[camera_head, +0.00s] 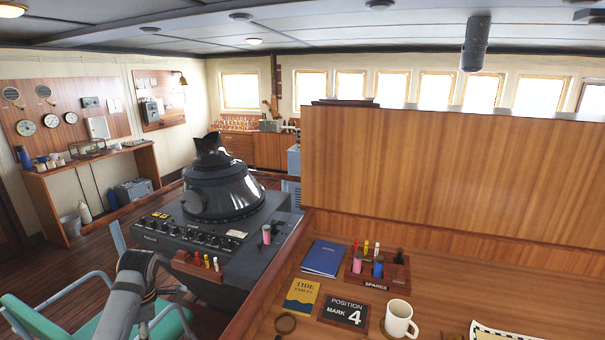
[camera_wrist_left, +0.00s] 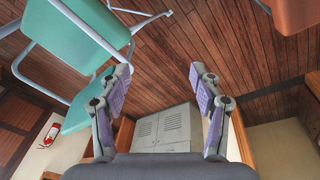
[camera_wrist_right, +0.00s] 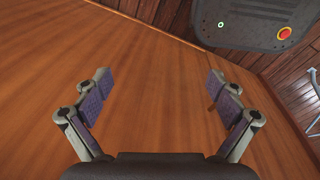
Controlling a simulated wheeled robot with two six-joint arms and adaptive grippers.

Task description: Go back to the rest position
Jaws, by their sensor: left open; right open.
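My left gripper (camera_wrist_left: 160,76) is open and empty in the left wrist view, with its two purple-padded fingers spread apart. Plank floor, part of a teal chair (camera_wrist_left: 78,50) and a grey two-door cabinet (camera_wrist_left: 165,130) show beyond it. My right gripper (camera_wrist_right: 158,76) is open and empty in the right wrist view, its fingers wide apart in front of a plain wooden panel (camera_wrist_right: 150,110). In the head view my left arm (camera_head: 128,295) shows at the lower left, in front of the teal chair. Neither gripper's fingers can be seen in the head view.
A radar console (camera_head: 215,235) stands left of the wooden chart desk (camera_head: 455,305). On the desk are a white mug (camera_head: 399,318), a blue book (camera_head: 324,258), a yellow tide book (camera_head: 301,297), a position sign (camera_head: 346,313) and a spares rack (camera_head: 376,270).

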